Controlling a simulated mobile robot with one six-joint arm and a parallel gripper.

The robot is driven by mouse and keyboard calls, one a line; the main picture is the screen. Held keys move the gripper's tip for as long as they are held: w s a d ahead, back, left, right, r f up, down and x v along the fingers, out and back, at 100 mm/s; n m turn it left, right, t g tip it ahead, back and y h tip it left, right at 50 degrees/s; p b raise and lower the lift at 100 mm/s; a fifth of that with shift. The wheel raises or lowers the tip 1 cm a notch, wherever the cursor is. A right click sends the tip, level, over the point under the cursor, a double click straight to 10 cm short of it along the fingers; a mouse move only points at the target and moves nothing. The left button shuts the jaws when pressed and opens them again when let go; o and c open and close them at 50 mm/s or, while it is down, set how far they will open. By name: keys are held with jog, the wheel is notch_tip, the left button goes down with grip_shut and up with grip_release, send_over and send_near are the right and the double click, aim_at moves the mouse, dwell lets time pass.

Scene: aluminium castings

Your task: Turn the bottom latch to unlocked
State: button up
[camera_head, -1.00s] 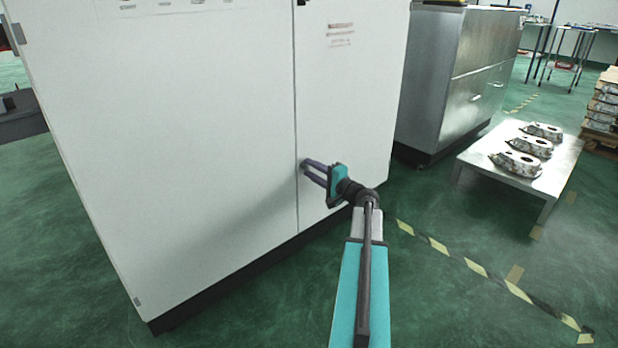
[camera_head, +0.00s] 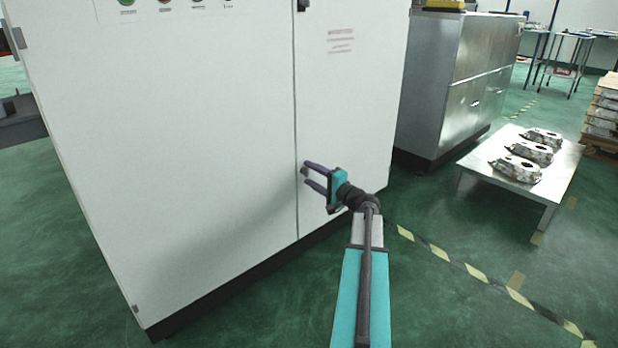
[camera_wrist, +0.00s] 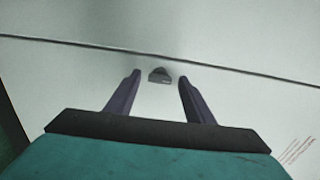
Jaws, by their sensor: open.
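The bottom latch is a small dark grey piece on the white cabinet front, close to the door seam. In the wrist view the latch (camera_wrist: 160,75) sits between and slightly beyond my two fingertips, with clear gaps on both sides. In the head view the latch (camera_head: 304,171) is a small dark spot at the seam, partly hidden by my fingers. My gripper (camera_head: 305,174) is open in front of the white cabinet (camera_head: 200,120); it also shows in the wrist view (camera_wrist: 158,76). Nothing is held.
Another dark latch (camera_head: 302,5) is at the top of the seam. A metal cabinet (camera_head: 450,90) stands to the right. A low table (camera_head: 548,185) with several castings (camera_head: 517,170) is further right. Green floor with a striped line (camera_head: 475,270) lies open in front.

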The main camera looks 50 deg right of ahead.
jog(key=shift+s, duration=0.1)
jog(key=s+a+p, duration=0.1)
jog(key=s+p, duration=0.3)
jog(key=s, duration=0.9)
jog(key=shift+s, duration=0.3)
jog(key=shift+w+a, duration=0.1)
